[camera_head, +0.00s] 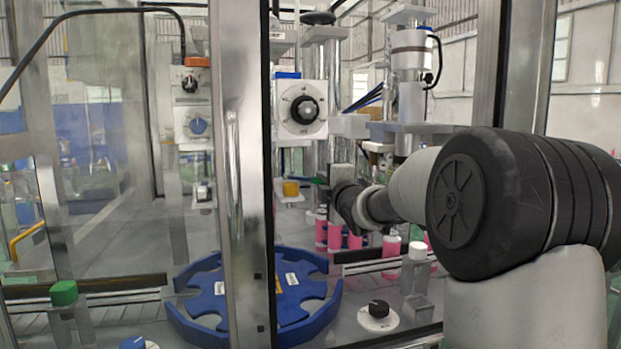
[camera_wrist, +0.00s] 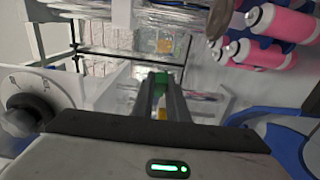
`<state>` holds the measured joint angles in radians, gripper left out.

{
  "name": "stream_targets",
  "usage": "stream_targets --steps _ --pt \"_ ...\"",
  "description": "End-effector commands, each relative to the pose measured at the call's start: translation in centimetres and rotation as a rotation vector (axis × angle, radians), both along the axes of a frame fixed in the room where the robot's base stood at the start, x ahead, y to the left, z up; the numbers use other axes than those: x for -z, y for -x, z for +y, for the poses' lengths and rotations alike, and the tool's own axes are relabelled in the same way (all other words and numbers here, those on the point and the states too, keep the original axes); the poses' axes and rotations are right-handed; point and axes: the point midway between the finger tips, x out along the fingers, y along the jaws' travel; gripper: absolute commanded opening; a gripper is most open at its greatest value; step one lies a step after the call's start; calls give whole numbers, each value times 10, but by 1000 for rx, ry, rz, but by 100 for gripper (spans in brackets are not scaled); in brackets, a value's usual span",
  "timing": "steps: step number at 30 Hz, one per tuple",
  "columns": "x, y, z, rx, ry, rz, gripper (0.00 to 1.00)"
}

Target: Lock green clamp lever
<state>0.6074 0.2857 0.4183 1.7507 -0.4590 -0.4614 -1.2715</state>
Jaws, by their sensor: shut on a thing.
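The green clamp lever (camera_wrist: 161,77) shows between the tips of my gripper's two fingers in the wrist view. My gripper (camera_wrist: 160,88) is shut on it. In the head view my gripper (camera_head: 328,182) reaches in past the door frame, beside the column under the large dial. Only a small dark green bit of the lever (camera_head: 319,181) shows there, left of the gripper. The lever's exact angle and its pivot cannot be made out.
A white dial unit (camera_head: 301,108) stands just left of the gripper, with a yellow block (camera_head: 291,188) below it. Pink bottles (camera_head: 391,254) stand below my arm. A blue star wheel (camera_head: 205,307) lies lower left. A metal door post (camera_head: 241,170) stands in front.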

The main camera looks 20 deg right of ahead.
Motion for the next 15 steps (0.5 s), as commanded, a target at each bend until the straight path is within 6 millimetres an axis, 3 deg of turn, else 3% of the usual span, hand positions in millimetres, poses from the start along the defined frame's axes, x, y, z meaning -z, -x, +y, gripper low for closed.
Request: stream_targets --steps 15 --pt "2 10 15 -6 2 -1 1"
